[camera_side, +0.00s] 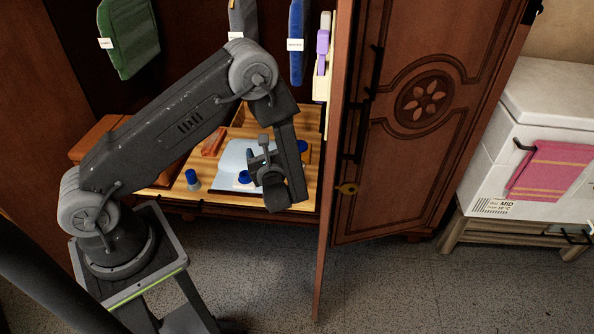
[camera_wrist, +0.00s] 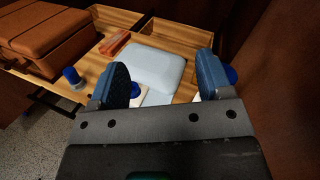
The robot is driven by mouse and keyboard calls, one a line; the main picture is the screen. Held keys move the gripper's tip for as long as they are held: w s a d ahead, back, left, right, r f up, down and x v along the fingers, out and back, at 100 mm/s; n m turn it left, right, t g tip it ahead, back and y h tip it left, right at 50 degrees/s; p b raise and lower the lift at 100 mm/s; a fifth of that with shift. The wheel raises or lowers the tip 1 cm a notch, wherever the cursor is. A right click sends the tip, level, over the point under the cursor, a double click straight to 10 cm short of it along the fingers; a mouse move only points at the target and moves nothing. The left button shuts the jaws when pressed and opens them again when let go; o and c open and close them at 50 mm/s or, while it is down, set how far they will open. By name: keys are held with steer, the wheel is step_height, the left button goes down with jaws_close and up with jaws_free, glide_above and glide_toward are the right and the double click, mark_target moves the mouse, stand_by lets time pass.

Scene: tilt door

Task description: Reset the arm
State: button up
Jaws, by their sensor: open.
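My gripper (camera_wrist: 163,85) is open and empty in the wrist view, its two blue-padded fingers spread apart over the wooden shelf board. In the side view my gripper (camera_side: 265,165) hangs in front of the cabinet, above the shelf's front part. The wooden door (camera_side: 420,110) of the cabinet stands swung open at the right, with a dark handle. My gripper is apart from the door. A pale blue-white flat item (camera_wrist: 150,65) lies on the shelf beyond the fingers; the arm hides part of it in the side view.
Blue-topped small objects (camera_side: 192,179) stand on the shelf (camera_side: 170,197). A brown case (camera_wrist: 45,35) sits at the shelf's left. Green (camera_side: 128,38) and blue (camera_side: 298,40) items hang above. A white chest (camera_side: 545,110) with a pink towel stands right of the door. The floor in front is clear.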

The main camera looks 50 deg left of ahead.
steer(key=s+d+r+n+g+h, duration=0.2)
steer(key=s+r+n+g+h, duration=0.3)
steer(key=s+r+n+g, duration=0.55)
steer(key=s+d+r+n+t+h, duration=0.4)
steer(key=d+r+h, duration=0.1)
steer(key=d+r, duration=0.1)
steer(key=s+d+r+n+t+h, duration=0.4)
steer(key=d+r+n+h, duration=0.1)
steer(key=d+r+h, duration=0.1)
steer(key=shift+s+d+r, duration=0.15)
steer(key=shift+d+r, duration=0.55)
steer(key=shift+r, duration=0.15)
